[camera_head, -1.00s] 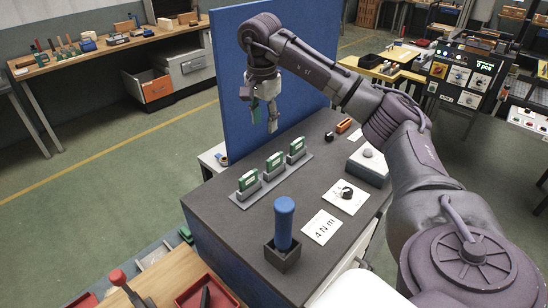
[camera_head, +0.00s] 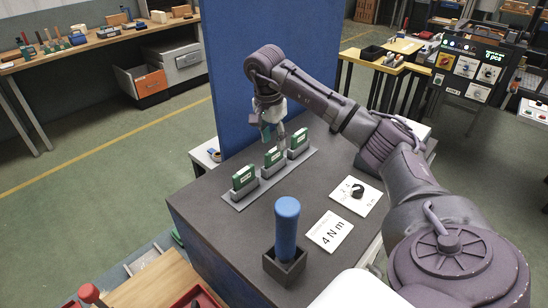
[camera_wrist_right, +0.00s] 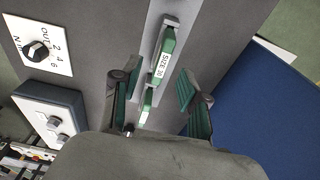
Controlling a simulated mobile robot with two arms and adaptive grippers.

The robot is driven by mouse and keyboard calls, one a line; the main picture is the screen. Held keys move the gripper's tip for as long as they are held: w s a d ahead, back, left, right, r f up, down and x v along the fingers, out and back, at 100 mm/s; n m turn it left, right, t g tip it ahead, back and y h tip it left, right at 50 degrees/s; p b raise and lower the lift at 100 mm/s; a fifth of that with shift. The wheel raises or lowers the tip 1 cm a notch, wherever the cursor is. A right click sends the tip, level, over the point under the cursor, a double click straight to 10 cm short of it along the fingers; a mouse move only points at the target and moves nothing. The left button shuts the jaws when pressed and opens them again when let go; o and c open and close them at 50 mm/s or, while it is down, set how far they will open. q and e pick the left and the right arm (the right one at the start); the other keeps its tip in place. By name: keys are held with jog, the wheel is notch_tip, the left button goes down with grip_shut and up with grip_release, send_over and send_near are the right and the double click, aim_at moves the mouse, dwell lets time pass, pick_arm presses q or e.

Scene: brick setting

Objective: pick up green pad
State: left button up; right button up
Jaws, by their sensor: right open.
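Three green pads stand in a grey holder (camera_head: 233,203) on the dark bench top: a near one (camera_head: 243,178), a middle one (camera_head: 273,157) and a far one (camera_head: 299,140). My right gripper (camera_head: 273,135) is open and empty, just above the middle and far pads. In the right wrist view, my right gripper (camera_wrist_right: 156,82) has its fingers spread either side of the pad row. A pad labelled with a size (camera_wrist_right: 164,57) lies ahead of the fingertips, and another pad (camera_wrist_right: 146,105) shows between the fingers. I cannot tell if any finger touches a pad. My left gripper is out of view.
A blue panel (camera_head: 245,60) rises behind the holder. A blue-handled tool (camera_head: 286,225) stands in a dark block (camera_head: 284,267) in front. White cards (camera_head: 330,232) lie to the right. A dial box (camera_wrist_right: 50,115) shows in the wrist view.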

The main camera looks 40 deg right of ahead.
aim_at(274, 150)
jog(key=shift+f, duration=0.2)
jog(key=shift+f+p, duration=0.35)
jog(key=shift+p, duration=0.1)
jog(key=f, duration=0.1)
jog(key=f+p, duration=0.1)
jog(key=f, duration=0.1)
jog(key=shift+w+d+f+p, duration=0.2)
jog(key=shift+d+f+p, duration=0.1)
jog(key=shift+f+p, duration=0.1)
jog(key=shift+f, duration=0.25)
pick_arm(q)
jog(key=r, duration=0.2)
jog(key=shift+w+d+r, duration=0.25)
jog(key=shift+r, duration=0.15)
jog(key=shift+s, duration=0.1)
pick_arm(e)
jog(key=shift+c, duration=0.4)
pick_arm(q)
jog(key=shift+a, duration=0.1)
pick_arm(e)
grip_shut()
